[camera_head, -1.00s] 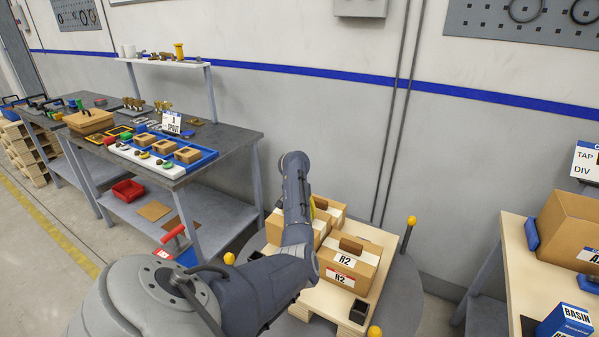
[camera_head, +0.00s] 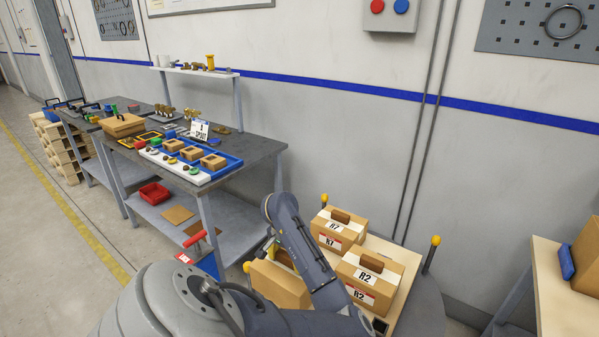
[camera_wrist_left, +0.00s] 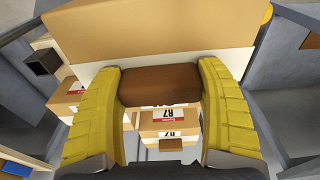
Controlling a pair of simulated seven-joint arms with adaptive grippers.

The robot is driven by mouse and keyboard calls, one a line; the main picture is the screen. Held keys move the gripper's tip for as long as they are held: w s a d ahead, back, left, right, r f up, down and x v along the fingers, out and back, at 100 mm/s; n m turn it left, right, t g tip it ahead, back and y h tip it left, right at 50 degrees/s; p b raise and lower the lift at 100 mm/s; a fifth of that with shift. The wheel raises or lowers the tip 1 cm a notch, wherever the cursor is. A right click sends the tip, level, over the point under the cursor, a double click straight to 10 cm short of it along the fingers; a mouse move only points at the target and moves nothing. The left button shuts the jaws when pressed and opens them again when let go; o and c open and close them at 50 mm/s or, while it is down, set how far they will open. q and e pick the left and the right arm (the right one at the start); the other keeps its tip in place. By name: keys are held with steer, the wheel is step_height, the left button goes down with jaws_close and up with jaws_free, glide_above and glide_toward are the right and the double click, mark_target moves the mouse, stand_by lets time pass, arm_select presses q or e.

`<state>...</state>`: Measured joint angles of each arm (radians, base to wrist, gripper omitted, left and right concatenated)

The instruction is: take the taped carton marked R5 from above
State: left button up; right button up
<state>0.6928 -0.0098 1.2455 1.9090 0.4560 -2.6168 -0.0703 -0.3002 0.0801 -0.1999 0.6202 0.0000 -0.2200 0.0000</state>
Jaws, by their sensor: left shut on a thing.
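My left gripper (camera_wrist_left: 160,88) has its yellow fingers on both sides of the brown handle block (camera_wrist_left: 160,84) of a tan carton (camera_wrist_left: 150,28). In the head view the gripper (camera_head: 272,250) is mostly hidden by my arm, and the held carton (camera_head: 279,285) looks tilted, left of the other cartons. No mark on it is readable, so I cannot tell if it is R5. A carton marked R7 (camera_head: 338,231) and one marked R2 (camera_head: 368,281) stand on the pallet, each with a brown handle. My right gripper is not in view.
The light wooden pallet (camera_head: 407,262) has yellow-topped posts (camera_head: 433,252) near its edges. A grey workbench (camera_head: 258,149) with a blue tray (camera_head: 222,157) and small parts stands at the left. A wooden table (camera_head: 560,300) with another carton is at the right.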

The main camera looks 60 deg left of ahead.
arm_select(q)
steer(key=s+d, duration=0.3)
steer(key=s, duration=0.7)
steer(key=shift+s+d, duration=0.35)
steer(key=shift+d, duration=0.05)
steer(key=shift+r, duration=0.1)
step_height(320, 180, up, 16)
stand_by(1.4)
steer(key=shift+a, duration=0.1)
